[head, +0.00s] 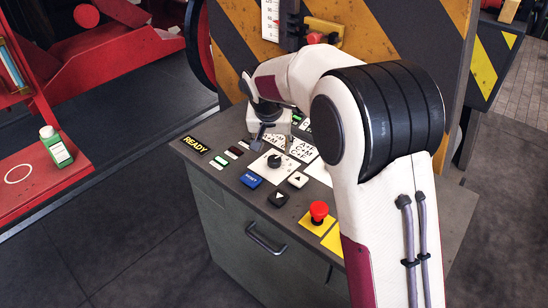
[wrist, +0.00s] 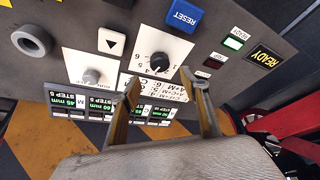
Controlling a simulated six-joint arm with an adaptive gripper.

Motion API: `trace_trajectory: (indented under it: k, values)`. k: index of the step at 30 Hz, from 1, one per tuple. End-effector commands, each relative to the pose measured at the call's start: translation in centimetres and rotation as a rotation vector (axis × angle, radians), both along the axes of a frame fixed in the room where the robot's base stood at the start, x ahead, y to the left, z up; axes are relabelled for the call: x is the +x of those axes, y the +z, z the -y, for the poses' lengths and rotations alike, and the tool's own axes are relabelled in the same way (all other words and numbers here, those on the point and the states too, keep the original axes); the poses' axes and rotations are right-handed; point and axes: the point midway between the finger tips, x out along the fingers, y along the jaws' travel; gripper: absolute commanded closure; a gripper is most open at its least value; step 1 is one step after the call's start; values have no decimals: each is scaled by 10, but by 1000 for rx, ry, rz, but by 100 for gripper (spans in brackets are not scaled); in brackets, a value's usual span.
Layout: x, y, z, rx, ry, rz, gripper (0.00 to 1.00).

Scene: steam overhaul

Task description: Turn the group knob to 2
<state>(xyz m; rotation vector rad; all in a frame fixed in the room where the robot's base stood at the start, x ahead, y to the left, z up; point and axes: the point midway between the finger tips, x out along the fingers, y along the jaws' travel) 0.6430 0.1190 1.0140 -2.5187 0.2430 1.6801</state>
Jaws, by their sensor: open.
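The dial that looks like the group knob (wrist: 158,62) is a black round knob on a white square plate with small digits around it. It also shows in the head view (head: 274,161) on the sloping console top. I cannot tell which digit it points to. My gripper (wrist: 161,76) is open and empty, its two fingers spread apart with the knob between and just beyond their tips in the wrist view. In the head view my gripper (head: 259,138) hangs over the console just behind the knob. I see no contact; the height gap is unclear.
A pale grey knob (wrist: 92,76) sits beside it on another white plate. A blue RESET button (head: 251,180), arrow buttons (head: 299,180) and a red mushroom button (head: 319,210) are close by. Label cards and small displays (wrist: 108,112) lie near the fingers. A striped panel (head: 235,45) stands behind.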

Motion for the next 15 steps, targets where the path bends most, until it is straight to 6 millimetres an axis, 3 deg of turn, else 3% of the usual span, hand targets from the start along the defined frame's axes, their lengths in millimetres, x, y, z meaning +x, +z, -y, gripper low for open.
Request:
trace_trajectory:
  k: [15]
  values:
    - [1,-4,1,2,-6,-2,55]
